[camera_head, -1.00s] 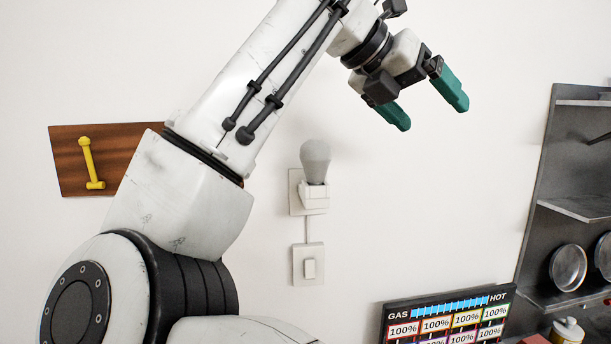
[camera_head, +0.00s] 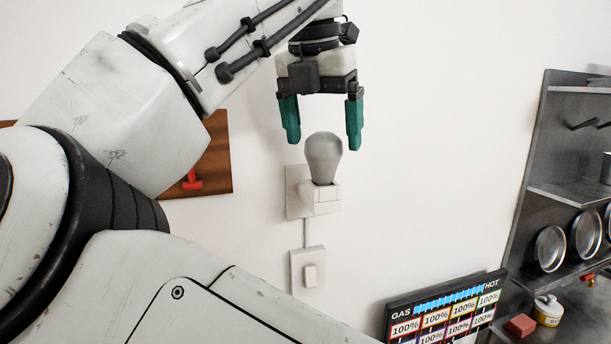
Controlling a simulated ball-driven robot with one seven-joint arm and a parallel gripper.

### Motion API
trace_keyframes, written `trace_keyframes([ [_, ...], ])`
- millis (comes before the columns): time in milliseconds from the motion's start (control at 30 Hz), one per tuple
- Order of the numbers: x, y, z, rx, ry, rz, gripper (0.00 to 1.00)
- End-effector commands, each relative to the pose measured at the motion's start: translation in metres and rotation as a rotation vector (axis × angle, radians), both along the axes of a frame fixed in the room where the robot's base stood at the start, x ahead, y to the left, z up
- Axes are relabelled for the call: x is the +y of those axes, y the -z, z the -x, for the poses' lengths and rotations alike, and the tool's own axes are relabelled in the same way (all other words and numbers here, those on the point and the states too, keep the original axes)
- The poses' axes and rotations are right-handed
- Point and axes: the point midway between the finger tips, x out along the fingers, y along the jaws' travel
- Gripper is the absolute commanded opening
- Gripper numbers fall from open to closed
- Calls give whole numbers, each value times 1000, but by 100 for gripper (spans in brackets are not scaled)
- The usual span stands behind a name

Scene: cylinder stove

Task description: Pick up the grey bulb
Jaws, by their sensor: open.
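The grey bulb (camera_head: 323,157) stands upright in a white wall socket (camera_head: 321,197), its rounded end up. My gripper (camera_head: 321,143) is open, with its two green fingers pointing down. In this view the fingers are on either side of the bulb's top, the left fingertip a little higher than the right. Bare wall shows between each finger and the bulb, so they do not appear to touch it. I cannot tell the depth between gripper and bulb.
A light switch (camera_head: 308,275) is below the socket on the white wall. A gas gauge panel (camera_head: 446,309) is at lower right. A dark metal shelf (camera_head: 562,190) with round pans stands at right. A brown wooden board (camera_head: 215,165) hangs behind my arm.

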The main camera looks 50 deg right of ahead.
Motion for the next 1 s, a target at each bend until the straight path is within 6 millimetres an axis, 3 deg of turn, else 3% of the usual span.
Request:
trace_keyframes([
  [400,-9,45,-2,4,2,2,90],
  [700,-10,51,-3,2,1,1,90],
  [1000,-10,51,-3,2,1,1,63],
])
